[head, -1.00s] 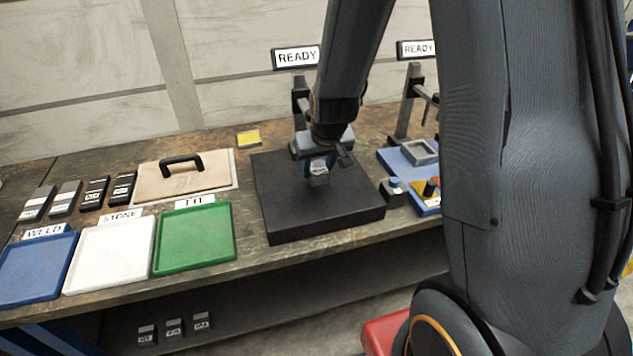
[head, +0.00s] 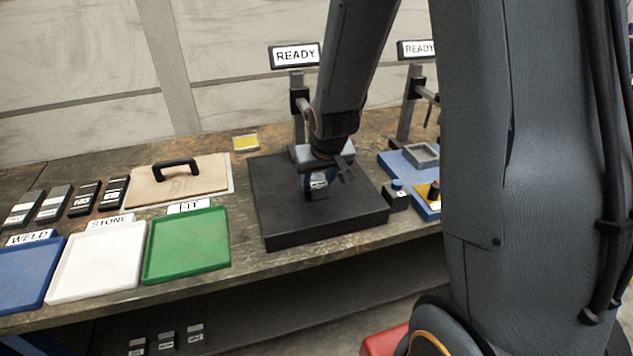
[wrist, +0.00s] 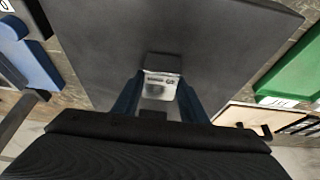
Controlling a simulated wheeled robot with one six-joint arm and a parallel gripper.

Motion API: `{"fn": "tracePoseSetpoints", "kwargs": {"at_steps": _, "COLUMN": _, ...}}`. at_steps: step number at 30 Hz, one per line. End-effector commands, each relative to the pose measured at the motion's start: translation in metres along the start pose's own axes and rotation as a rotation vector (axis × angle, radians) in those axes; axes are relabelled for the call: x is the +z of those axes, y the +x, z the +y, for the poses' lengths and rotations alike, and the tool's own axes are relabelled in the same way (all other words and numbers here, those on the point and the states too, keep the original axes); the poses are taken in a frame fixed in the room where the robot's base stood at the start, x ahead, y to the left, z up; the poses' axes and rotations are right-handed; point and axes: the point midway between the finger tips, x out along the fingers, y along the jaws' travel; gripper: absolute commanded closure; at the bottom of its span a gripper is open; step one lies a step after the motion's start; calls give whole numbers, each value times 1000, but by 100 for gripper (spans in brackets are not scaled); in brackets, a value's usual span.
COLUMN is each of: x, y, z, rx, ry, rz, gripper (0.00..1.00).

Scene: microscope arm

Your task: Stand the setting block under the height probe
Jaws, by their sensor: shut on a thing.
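The setting block (wrist: 160,82) is a small silvery block with dark marks on its face. It sits between the fingers of my gripper (wrist: 158,100) in the wrist view, and the fingers are shut on it. In the head view my gripper (head: 318,186) holds the block over the black plate (head: 283,226), near the plate's middle. I cannot tell whether the block touches the plate. The height probe's stand (head: 298,112) rises at the plate's back edge, under a READY sign (head: 295,55). The probe tip is hidden behind my arm.
Blue, white (head: 100,262) and green (head: 188,246) trays lie to the left. A board with a black handle (head: 177,176) lies behind them, beside several dark blocks. A small button box (head: 396,196) and a blue fixture (head: 402,163) stand right of the plate. A second stand is behind.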

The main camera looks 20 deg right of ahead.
Motion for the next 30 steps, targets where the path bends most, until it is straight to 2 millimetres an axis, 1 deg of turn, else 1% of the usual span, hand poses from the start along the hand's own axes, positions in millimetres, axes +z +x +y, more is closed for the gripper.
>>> {"fn": "tracePoseSetpoints", "kwargs": {"at_steps": 3, "x": 0, "y": 3, "z": 0, "rx": 0, "ry": -2, "rz": 3, "gripper": 100}}
{"fn": "tracePoseSetpoints", "kwargs": {"at_steps": 4, "x": 1, "y": 2, "z": 0, "rx": 0, "ry": -3, "rz": 0, "gripper": 56}}
{"fn": "tracePoseSetpoints", "kwargs": {"at_steps": 6, "x": 1, "y": 2, "z": 0, "rx": 0, "ry": -2, "rz": 0, "gripper": 44}}
{"fn": "tracePoseSetpoints", "kwargs": {"at_steps": 7, "x": 1, "y": 2, "z": 0, "rx": 0, "ry": -2, "rz": 0, "gripper": 42}}
{"fn": "tracePoseSetpoints", "kwargs": {"at_steps": 15, "x": 1, "y": 2, "z": 0, "rx": 0, "ry": -2, "rz": 0, "gripper": 42}}
{"fn": "tracePoseSetpoints", "kwargs": {"at_steps": 19, "x": 0, "y": -2, "z": 0, "rx": 0, "ry": -2, "rz": 0, "gripper": 42}}
{"fn": "tracePoseSetpoints", "kwargs": {"at_steps": 23, "x": -1, "y": -16, "z": 0, "rx": 0, "ry": -2, "rz": 1, "gripper": 42}}
{"fn": "tracePoseSetpoints", "kwargs": {"at_steps": 30, "x": -1, "y": -50, "z": 0, "rx": 0, "ry": -2, "rz": -1, "gripper": 42}}
